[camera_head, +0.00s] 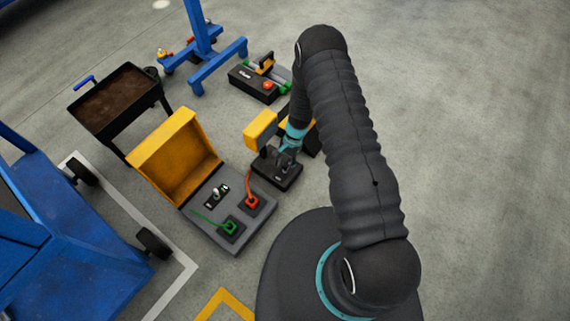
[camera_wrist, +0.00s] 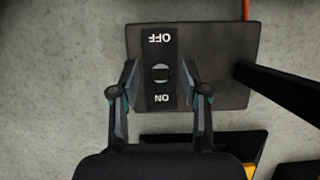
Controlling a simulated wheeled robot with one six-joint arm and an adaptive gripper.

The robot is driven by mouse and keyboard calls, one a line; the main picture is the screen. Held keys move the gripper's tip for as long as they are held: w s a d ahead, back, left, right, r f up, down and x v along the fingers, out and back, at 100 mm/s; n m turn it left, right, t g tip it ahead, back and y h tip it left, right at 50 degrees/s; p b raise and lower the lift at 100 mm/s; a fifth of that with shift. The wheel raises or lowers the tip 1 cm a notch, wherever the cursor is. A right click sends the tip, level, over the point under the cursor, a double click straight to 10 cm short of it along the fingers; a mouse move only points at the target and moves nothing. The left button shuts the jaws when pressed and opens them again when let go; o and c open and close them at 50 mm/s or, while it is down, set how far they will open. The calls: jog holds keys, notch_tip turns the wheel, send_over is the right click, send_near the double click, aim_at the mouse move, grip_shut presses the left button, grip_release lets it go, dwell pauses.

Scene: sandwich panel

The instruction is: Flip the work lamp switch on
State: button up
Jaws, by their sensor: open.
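The work lamp switch (camera_wrist: 161,73) is a small round piece on a black strip, with OFF and ON printed upside down above and below it in the wrist view. Which way it is set I cannot tell. It sits on a dark switch box (camera_wrist: 222,60), which also shows in the head view (camera_head: 288,182). My gripper (camera_wrist: 160,70) is open, with one finger on each side of the switch strip, apparently holding nothing. Whether the fingertips touch the box is unclear. In the head view my gripper (camera_head: 287,160) is low over the box. A yellow lamp-like block (camera_head: 261,130) stands just behind it.
A grey panel (camera_head: 225,242) with a yellow lid (camera_head: 172,155), an orange plug (camera_head: 250,202) and a green plug (camera_head: 231,227) lies to the left. A black box with a red button (camera_head: 254,84) is behind. A blue cart (camera_head: 75,235) stands at left; the right floor is clear.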

grip_shut()
jog(key=g+b, duration=0.1)
jog(key=b, duration=0.2)
jog(key=shift+w+d+f+y+b, duration=0.25)
jog(key=shift+w+f+y+b, duration=0.05)
jog(key=shift+w+f+y, duration=0.1)
jog(key=g+b, duration=0.1)
jog(key=b, duration=0.1)
jog(key=y+b, duration=0.1)
jog(key=b, duration=0.1)
jog(key=shift+w+d+f+g, duration=0.1)
jog(key=shift+w+d+g, duration=0.2)
jog(key=shift+w+g, duration=0.1)
jog(key=shift+w+d+r+g+y+b, duration=0.2)
jog(key=shift+g+y+b, duration=0.35)
jog(key=shift+b, duration=0.45)
jog(key=shift+r, duration=0.1)
